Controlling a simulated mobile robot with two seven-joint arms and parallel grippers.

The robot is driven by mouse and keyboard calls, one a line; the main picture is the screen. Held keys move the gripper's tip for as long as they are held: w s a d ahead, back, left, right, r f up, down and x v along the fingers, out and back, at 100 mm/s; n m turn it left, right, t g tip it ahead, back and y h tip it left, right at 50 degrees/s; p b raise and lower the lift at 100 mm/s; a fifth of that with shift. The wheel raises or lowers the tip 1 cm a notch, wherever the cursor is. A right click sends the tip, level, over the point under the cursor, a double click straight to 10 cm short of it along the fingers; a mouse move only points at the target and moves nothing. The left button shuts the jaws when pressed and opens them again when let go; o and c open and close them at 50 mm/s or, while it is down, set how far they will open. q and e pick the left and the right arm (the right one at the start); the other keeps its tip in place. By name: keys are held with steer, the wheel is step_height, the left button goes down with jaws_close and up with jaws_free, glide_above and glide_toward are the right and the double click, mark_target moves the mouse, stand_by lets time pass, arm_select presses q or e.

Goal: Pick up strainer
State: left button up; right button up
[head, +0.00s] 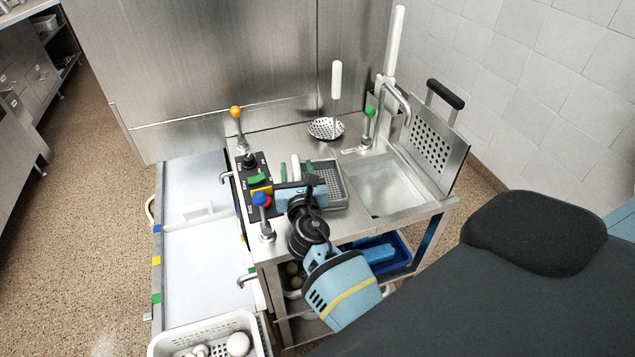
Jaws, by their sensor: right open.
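A round perforated metal strainer (326,128) with an upright white handle (336,80) rests on the steel counter near the back wall, left of the sink. My right gripper (290,168) is over the counter's left part, in front of and left of the strainer, clear of it. The gripper is open, with nothing seen between its fingers. My right arm hides part of the counter's front edge. My left gripper is out of view.
A rectangular perforated basket (334,186) sits just right of my right gripper. A flat perforated panel with a black handle (435,140) stands right of the sink (385,183). Levers with orange (236,112), blue and green (369,111) knobs rise nearby.

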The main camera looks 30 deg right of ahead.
steer(key=shift+c, duration=0.4)
steer(key=c, duration=0.7)
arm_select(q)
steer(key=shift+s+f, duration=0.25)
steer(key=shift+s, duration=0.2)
arm_select(e)
jaws_close()
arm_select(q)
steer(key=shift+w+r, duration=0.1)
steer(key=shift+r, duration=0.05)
arm_select(e)
steer(key=shift+r, duration=0.15)
